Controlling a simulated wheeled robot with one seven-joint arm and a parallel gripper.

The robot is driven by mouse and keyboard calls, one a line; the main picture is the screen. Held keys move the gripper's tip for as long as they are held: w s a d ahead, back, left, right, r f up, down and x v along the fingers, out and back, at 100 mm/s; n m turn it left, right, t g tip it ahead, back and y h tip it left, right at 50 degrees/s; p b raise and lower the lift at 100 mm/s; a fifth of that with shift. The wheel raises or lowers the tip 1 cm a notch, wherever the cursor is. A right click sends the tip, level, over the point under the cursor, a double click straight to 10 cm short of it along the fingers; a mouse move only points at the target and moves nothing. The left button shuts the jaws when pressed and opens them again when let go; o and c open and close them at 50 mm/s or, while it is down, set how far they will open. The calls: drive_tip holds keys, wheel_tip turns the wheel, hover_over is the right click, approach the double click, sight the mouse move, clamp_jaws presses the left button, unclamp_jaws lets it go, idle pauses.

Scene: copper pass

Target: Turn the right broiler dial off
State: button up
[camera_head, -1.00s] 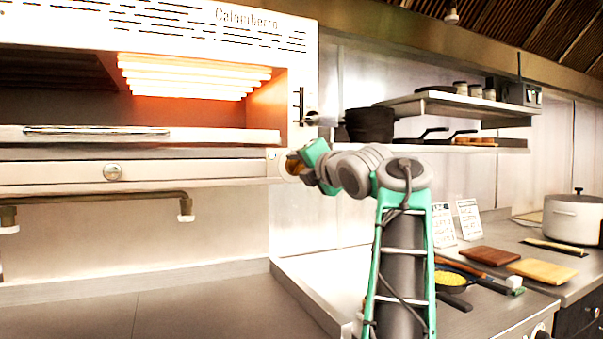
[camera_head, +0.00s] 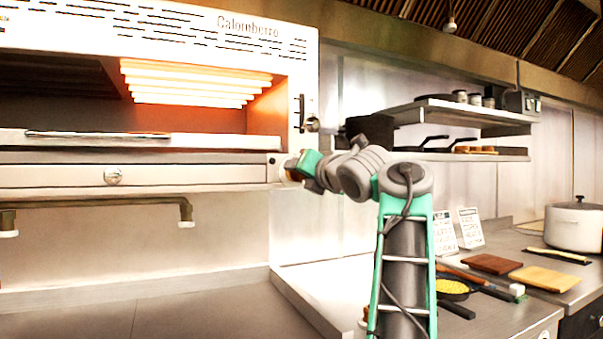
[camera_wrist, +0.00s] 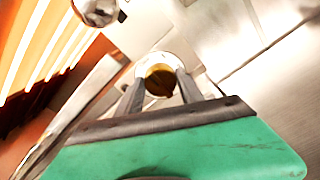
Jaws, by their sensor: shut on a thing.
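The broiler (camera_head: 150,173) fills the upper left of the head view. Its right-hand heating bars (camera_head: 190,82) glow orange, and its left side is dark. My gripper (camera_head: 287,170) is at the lower right corner of the broiler's front. In the wrist view its two fingers are closed around the sides of a round dial (camera_wrist: 160,80) with a pale rim and a dark brownish middle. In the head view my gripper hides this dial. Another dial (camera_head: 113,176) sits further left on the lower front panel.
A metal knob (camera_head: 312,124) and black handle are above my gripper; a shiny knob (camera_wrist: 97,10) shows in the wrist view. The counter below (camera_head: 200,305) is clear.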

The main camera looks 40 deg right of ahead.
drive_tip(key=shift+r, duration=0.1)
drive_tip(key=o, duration=1.4)
drive_tip(key=b+v, duration=0.1)
drive_tip(key=v, duration=0.6)
drive_tip(key=shift+s+a, duration=0.15)
drive_tip(key=shift+s, duration=0.25)
